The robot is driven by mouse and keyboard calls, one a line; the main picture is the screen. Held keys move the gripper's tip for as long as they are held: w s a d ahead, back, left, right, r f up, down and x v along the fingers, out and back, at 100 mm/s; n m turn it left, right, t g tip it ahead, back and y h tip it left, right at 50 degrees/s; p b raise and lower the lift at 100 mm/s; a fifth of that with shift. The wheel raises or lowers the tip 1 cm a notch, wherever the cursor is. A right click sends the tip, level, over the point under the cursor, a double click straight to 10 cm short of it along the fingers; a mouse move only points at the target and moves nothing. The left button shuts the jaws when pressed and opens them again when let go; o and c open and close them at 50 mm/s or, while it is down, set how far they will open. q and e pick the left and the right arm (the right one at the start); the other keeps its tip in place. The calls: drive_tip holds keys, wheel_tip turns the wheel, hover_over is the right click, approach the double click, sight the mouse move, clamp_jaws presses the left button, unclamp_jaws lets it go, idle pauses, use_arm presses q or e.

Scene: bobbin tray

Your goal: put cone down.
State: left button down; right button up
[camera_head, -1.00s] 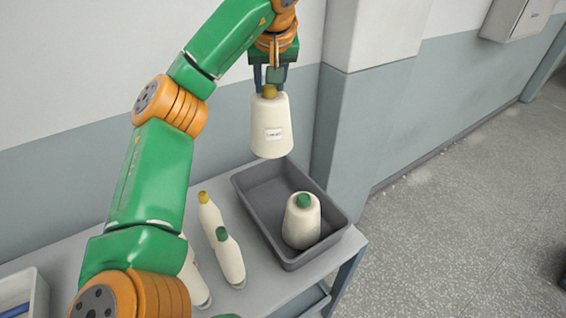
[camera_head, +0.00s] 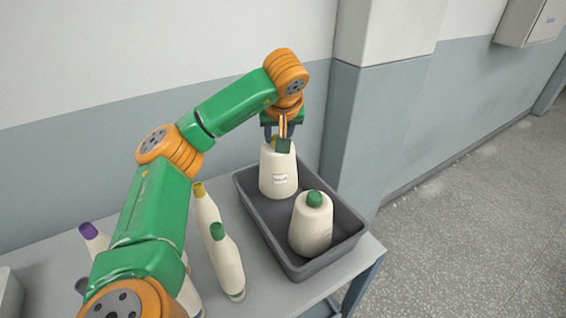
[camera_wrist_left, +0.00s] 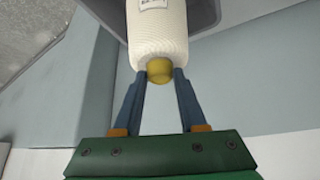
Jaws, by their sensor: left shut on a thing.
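My left gripper (camera_head: 283,138) is shut on the yellow top of a cream yarn cone (camera_head: 279,172) with a white label. The cone is upright, in or just over the far part of the grey tray (camera_head: 350,243); I cannot tell if it touches the tray floor. The left wrist view shows the fingers (camera_wrist_left: 160,75) at both sides of the cone's yellow tip, with the cone body (camera_wrist_left: 158,35) beyond. A second cream cone with a green top (camera_head: 312,225) stands in the near part of the tray. My right gripper is not in view.
Slim bobbins with green (camera_head: 227,262) and yellow (camera_head: 207,212) tops stand on the grey table left of the tray. A purple-topped one (camera_head: 93,238) is further left. A wall is close behind the table.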

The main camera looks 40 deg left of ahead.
use_arm(q)
wheel_tip(320, 180, down, 5)
drive_tip(key=shift+f, duration=0.25)
drive_tip(key=shift+c, duration=2.3)
unclamp_jaws()
drive_tip(key=p+v, duration=0.2)
drive_tip(key=v, duration=1)
